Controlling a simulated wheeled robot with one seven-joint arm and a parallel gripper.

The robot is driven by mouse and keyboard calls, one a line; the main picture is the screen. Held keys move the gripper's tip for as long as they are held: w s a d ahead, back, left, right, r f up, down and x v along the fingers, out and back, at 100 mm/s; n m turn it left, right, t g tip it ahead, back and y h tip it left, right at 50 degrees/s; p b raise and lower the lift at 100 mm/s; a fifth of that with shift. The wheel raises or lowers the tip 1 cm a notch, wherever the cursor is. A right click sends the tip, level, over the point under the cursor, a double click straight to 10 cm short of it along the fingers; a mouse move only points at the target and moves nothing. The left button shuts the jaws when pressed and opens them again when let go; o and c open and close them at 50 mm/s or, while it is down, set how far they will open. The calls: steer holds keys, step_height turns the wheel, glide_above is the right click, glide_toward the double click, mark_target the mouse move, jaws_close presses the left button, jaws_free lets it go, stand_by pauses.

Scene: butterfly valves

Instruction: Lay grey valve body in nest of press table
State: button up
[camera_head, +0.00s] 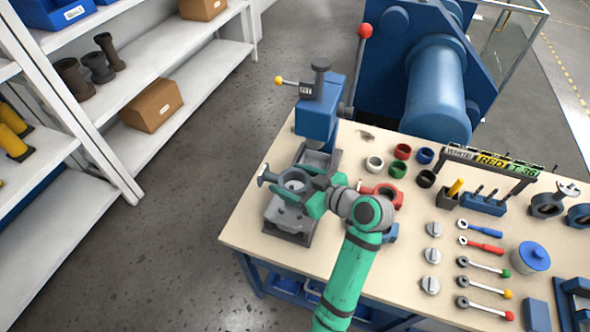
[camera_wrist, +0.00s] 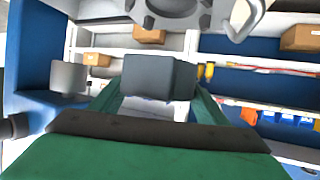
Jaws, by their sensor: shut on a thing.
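The grey valve body (camera_head: 294,178), a ring with a short stem pointing left, is held in my green gripper (camera_head: 311,192) at the near left of the workbench. It appears over the grey press table (camera_head: 289,222), in front of the blue press (camera_head: 317,122). Whether it touches the nest is hidden by the ring and fingers. In the wrist view a grey block (camera_wrist: 160,76), apparently part of the valve body, lies between my fingers (camera_wrist: 160,100). A grey lobed part (camera_wrist: 180,12) shows at that view's top edge; I cannot tell what it is.
Coloured rings (camera_head: 397,168) lie right of the press. A red ring part (camera_head: 383,194) lies close to my wrist. Wrenches (camera_head: 482,246), grey discs (camera_head: 432,256) and a blue lidded pot (camera_head: 530,257) are farther right. White shelves (camera_head: 170,65) stand across the floor to the left.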

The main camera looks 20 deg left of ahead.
steer(key=shift+f, duration=3.45)
steer(key=shift+w, duration=0.1)
steer(key=shift+s, duration=0.2)
steer(key=o, duration=1.6)
steer(key=shift+d+f, duration=0.1)
steer(key=v, duration=1)
steer(key=shift+s+d+r, duration=0.15)
steer(key=shift+d+r, duration=0.1)
steer(key=shift+d, duration=0.05)
